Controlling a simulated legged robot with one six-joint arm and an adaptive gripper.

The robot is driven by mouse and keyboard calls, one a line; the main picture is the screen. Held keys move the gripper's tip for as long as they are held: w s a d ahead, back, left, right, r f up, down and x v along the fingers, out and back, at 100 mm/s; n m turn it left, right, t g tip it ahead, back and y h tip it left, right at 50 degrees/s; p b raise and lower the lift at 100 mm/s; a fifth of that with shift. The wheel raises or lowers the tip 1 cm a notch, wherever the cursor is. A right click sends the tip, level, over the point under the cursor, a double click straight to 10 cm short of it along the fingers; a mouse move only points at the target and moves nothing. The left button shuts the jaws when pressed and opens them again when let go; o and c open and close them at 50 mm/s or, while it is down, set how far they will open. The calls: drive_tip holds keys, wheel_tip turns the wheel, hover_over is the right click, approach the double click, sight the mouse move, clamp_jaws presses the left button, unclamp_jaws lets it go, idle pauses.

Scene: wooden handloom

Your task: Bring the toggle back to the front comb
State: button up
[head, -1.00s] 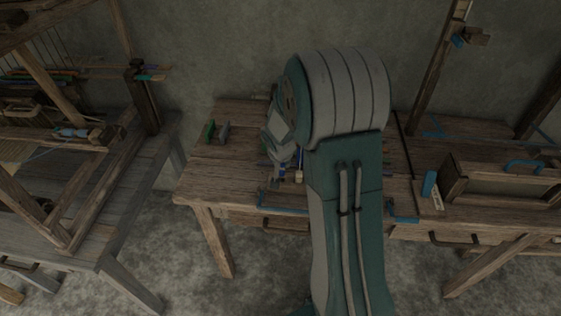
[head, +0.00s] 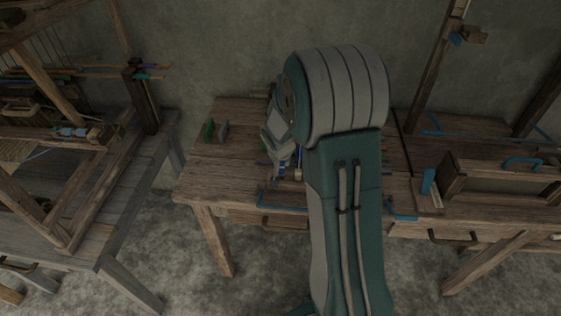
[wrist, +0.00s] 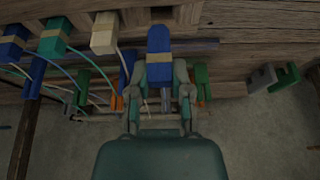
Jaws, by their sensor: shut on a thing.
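A blue toggle with a tan band (wrist: 159,44) stands between the fingers of my gripper (wrist: 160,75) in the wrist view. The fingers are shut on its lower part. To its left, a white toggle (wrist: 104,33), a green toggle (wrist: 54,38) and another blue toggle (wrist: 13,44) stand in a row, with thin cords trailing from that area. A dark bar (wrist: 200,44) runs behind the held toggle; I cannot tell whether it is the front comb or whether the toggle touches it. In the head view my gripper (head: 282,158) is low over the bench, partly hidden by my arm.
The wooden bench (head: 205,180) has free room on its left. A green block (head: 208,130) and a grey block (head: 222,131) stand there. A loom frame (head: 145,100) stands at the left. A wooden box frame (head: 500,180) is on the right. Blue rails edge the bench.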

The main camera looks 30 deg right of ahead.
drive_tip(key=shift+f, duration=0.1)
drive_tip(key=shift+f, duration=1.05)
drive_tip(key=o, duration=0.9)
drive_tip(key=v, duration=1.1)
drive_tip(key=shift+s+a+r, duration=0.1)
drive_tip(key=shift+a+r, duration=0.05)
drive_tip(key=shift+r, duration=0.2)
